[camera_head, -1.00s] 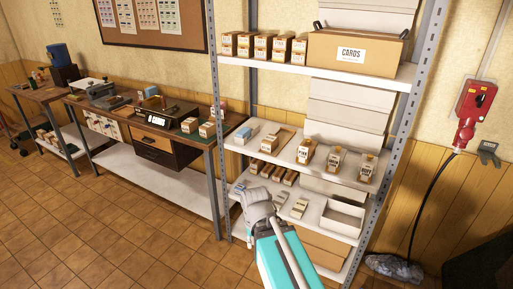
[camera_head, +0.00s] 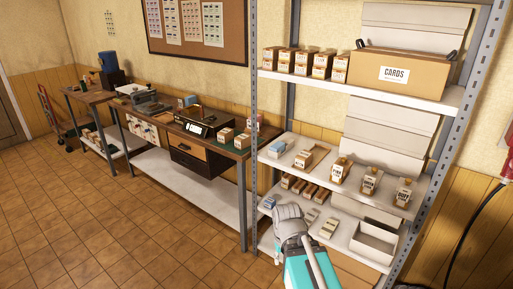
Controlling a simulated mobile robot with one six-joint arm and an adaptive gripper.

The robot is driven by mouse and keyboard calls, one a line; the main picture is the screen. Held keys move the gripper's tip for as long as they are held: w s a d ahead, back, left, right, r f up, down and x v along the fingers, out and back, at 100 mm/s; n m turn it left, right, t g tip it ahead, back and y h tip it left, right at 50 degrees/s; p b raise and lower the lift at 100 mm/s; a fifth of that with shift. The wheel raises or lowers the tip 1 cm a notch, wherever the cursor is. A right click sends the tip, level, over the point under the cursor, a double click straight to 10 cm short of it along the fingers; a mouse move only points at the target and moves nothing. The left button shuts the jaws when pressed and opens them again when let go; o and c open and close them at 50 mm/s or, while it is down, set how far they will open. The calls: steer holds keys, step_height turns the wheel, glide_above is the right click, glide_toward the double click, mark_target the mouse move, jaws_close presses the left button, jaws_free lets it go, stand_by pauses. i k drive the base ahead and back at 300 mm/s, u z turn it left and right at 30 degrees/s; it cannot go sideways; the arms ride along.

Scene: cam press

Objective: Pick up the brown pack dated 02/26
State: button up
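Several brown packs with pale labels stand in a row on the top shelf, among them the leftmost pack (camera_head: 270,58). On the middle shelf are a brown pack (camera_head: 305,160) in a tray and three tagged brown-and-white packs, the left one (camera_head: 341,170) among them. More small brown packs (camera_head: 300,186) lie in a row on the lower shelf. No date is readable on any pack, so I cannot tell which is dated 02/26. My arm, teal with a grey joint, reaches up in front of the lower shelf.
An open white bin (camera_head: 373,243) and pale packs (camera_head: 328,228) sit on the lower shelf. A workbench (camera_head: 222,150) with boxes stands at left. The tiled floor (camera_head: 120,220) before it is clear.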

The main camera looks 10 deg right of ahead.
mark_target(243, 140)
steer(key=z, duration=0.3)
steer(key=i, duration=1.85)
steer(key=u, duration=0.6)
